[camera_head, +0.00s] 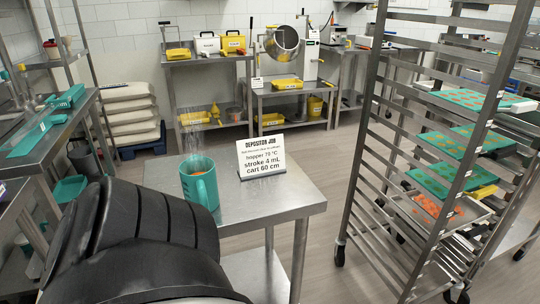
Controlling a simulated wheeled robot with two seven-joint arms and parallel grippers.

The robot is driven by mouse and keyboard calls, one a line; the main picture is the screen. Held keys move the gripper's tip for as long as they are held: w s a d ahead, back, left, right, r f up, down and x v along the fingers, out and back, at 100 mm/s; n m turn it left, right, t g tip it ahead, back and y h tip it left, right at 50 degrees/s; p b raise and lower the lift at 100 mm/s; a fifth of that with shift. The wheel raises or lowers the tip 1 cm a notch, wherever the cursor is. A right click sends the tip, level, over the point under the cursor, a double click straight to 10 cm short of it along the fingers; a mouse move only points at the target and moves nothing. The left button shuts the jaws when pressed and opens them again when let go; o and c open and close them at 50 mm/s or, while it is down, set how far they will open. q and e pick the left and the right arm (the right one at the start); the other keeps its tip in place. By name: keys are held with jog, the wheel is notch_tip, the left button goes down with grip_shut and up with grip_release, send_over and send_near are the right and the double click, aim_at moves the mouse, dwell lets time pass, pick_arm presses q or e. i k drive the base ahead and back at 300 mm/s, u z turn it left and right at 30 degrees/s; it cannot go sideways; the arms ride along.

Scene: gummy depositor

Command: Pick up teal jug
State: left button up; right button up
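The teal jug (208,190) stands upright on a small steel table (285,196) near the middle of the head view. A large black part of my own arm fills the lower left and covers the table's left side close to the jug. Neither gripper can be made out, so no grip on the jug is visible.
A white sign card (274,157) stands right of the jug. A tall steel rack (365,150) with teal trays stands at the right. A bench (70,128) runs along the left. Open floor lies behind the small table.

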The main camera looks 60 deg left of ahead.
aim_at(200, 187)
jog(key=z, duration=0.05)
jog(key=i, duration=1.3)
jog(key=u, duration=2.05)
